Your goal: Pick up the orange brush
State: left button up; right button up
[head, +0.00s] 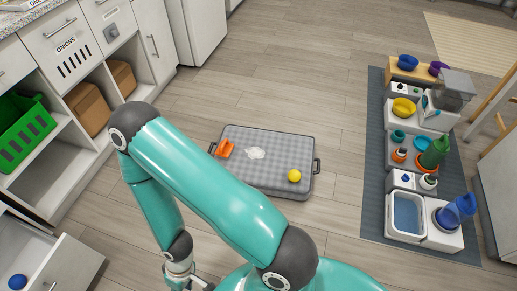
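An orange brush (225,149), small in the picture, lies near the left edge of a grey platform (265,178) with dark handles on the floor. My teal arm, which seems to be the left one, bends across the head view. Its gripper (192,283) is at the bottom edge, partly cut off, well below and apart from the brush. Whether its fingers are open or shut is not clear. My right gripper is not in view.
A white flat item (254,153) and a yellow ball (294,175) share the platform. A dark mat (376,150) with bowls and bottles on stands lies right. Shelves with a green crate (22,130) and an open drawer (68,268) are left. Floor around the platform is clear.

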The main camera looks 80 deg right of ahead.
aim_at(224, 151)
jog(key=u, duration=0.25)
jog(key=i, duration=0.2)
jog(key=z, duration=2.6)
jog(key=i, duration=0.55)
jog(key=u, duration=0.45)
jog(key=k, duration=0.55)
jog(key=z, duration=0.1)
